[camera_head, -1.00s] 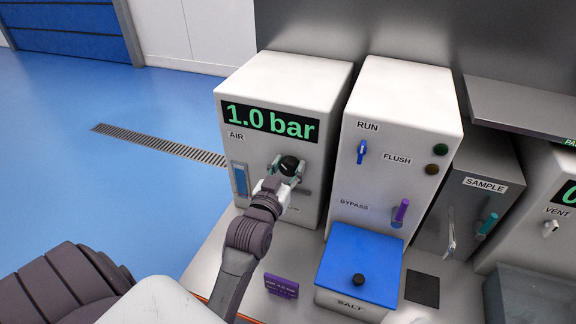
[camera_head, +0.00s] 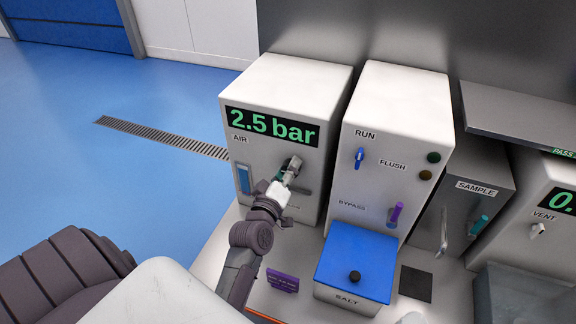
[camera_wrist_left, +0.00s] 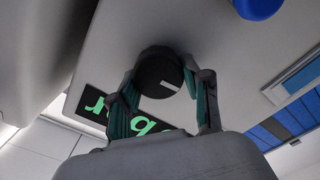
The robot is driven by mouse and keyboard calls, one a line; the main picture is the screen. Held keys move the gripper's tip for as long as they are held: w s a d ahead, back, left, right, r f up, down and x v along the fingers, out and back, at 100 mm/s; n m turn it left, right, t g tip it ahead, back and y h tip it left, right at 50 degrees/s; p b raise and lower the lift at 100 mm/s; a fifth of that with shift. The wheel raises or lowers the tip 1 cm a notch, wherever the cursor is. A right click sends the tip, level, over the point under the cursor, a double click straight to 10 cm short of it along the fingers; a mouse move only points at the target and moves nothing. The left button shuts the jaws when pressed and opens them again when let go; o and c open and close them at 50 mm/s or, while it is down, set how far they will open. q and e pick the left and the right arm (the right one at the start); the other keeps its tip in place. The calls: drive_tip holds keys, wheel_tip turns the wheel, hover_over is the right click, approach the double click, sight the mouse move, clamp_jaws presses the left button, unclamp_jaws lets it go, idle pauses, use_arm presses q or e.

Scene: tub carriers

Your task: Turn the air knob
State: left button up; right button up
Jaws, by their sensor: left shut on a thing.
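The air knob (camera_wrist_left: 158,74) is round and black with a white pointer mark, on the front of the white AIR box (camera_head: 290,80). The box's display (camera_head: 272,127) reads 2.5 bar in green. My left gripper (camera_head: 291,166) is at the knob, and in the head view it mostly hides the knob. In the left wrist view the fingers of my left gripper (camera_wrist_left: 165,92) stand on either side of the knob, shut on it. My right gripper is not in view.
To the right stands a white box (camera_head: 402,110) with RUN, FLUSH and BYPASS controls. A blue-lidded SALT container (camera_head: 358,258) sits before it. A purple card (camera_head: 282,281) lies on the bench. SAMPLE (camera_head: 480,187) and VENT (camera_head: 543,216) units stand farther right.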

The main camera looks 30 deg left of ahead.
use_arm(q)
drive_tip(key=n+p, duration=0.1)
drive_tip(key=n, duration=0.3)
drive_tip(key=shift+n, duration=0.3)
drive_tip(key=shift+f+n+p, duration=0.15)
drive_tip(key=shift+n+p, duration=0.15)
drive_tip(key=shift+n, duration=1.6)
drive_tip(key=o, duration=1.2)
drive_tip(key=shift+c, duration=0.2)
drive_tip(key=shift+f, duration=0.1)
drive_tip(key=shift+s, duration=0.1)
drive_tip(key=v, duration=1.1)
drive_tip(key=shift+s, duration=0.35)
